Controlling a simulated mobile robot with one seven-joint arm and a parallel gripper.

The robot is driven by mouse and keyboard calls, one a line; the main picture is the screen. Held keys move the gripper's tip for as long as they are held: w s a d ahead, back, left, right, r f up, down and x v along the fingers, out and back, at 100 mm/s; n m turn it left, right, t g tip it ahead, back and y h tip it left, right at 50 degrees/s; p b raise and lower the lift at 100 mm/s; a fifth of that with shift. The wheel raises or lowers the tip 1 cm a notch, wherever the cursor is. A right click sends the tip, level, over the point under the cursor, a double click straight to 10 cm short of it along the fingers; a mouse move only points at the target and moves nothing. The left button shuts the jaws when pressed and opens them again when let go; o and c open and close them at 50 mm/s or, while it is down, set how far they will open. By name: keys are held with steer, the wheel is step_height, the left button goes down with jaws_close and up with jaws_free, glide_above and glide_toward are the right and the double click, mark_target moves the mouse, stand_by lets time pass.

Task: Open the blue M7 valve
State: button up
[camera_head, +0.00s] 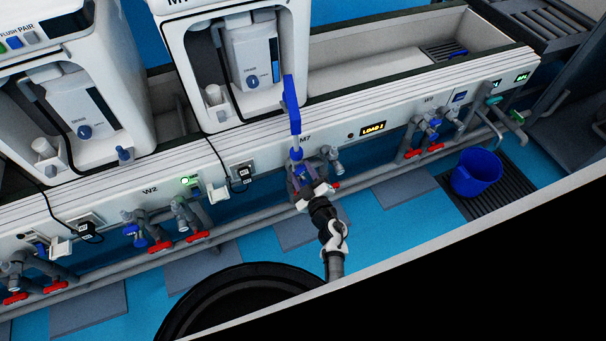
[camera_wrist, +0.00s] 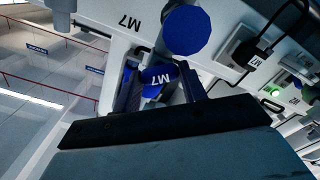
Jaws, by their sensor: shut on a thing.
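In the head view my gripper (camera_head: 301,174) is at the front of the white bench, just below the M7 label (camera_head: 305,139). There my fingers hide most of the valve, and its turn angle cannot be told.
A tall blue part (camera_head: 291,104) stands just above my gripper. Red-handled valves (camera_head: 159,246) and grey pipes run along the bench (camera_head: 400,92). A blue bucket (camera_head: 475,172) stands at right on a dark grate. A black round bin (camera_head: 240,300) is in front.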

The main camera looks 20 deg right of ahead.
stand_by(0.3)
steer(key=o, duration=1)
